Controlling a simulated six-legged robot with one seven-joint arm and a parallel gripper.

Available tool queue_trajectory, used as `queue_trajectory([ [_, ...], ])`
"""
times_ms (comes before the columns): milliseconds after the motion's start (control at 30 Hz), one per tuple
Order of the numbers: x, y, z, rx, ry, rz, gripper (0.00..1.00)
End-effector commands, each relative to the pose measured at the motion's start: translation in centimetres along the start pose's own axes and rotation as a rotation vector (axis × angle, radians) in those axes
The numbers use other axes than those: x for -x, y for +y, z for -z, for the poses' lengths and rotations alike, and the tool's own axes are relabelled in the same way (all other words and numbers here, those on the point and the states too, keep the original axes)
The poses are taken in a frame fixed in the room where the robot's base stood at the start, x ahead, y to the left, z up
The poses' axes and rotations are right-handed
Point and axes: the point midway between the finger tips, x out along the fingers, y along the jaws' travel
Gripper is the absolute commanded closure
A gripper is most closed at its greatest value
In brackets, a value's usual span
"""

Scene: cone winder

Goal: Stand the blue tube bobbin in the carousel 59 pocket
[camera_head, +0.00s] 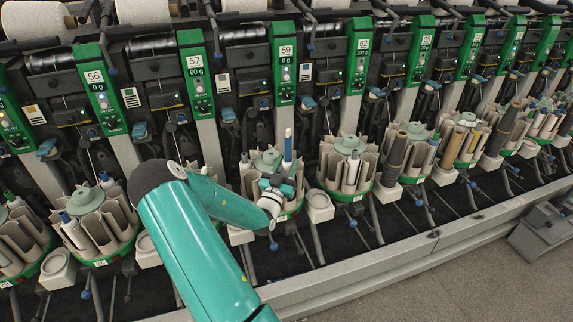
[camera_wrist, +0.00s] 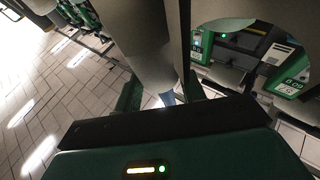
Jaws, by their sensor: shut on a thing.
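The blue tube bobbin (camera_head: 288,148), a slim pale tube with a blue upper end, stands roughly upright at the right side of the carousel (camera_head: 250,182) below the panel marked 59 (camera_head: 285,62). My gripper (camera_head: 283,186) is at this carousel's front right, shut on the bobbin. The bobbin's lower end is hidden by my gripper and the pocket walls, so I cannot tell how deep it sits. In the wrist view, a small blue part (camera_wrist: 168,98) shows between my green fingers, with large beige surfaces close beyond.
A white round-topped block (camera_head: 318,205) sits just right of my gripper. Green panels line the machine above. Open floor (camera_head: 440,285) lies in front of the rail.

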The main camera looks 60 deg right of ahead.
Motion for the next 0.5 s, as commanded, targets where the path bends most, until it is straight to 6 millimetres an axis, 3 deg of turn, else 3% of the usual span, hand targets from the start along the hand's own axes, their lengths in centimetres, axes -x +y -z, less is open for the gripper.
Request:
queue_trajectory([
  [267, 0.25, 0.00, -0.66, 0.001, 0.000, 0.001, 0.84],
  [300, 0.20, -0.01, -0.55, 0.000, 0.001, 0.000, 0.52],
  [400, 0.21, -0.01, -0.56, 0.000, 0.000, 0.000, 0.34],
  [500, 0.22, -0.02, -0.56, 0.001, 0.000, 0.000, 0.34],
])
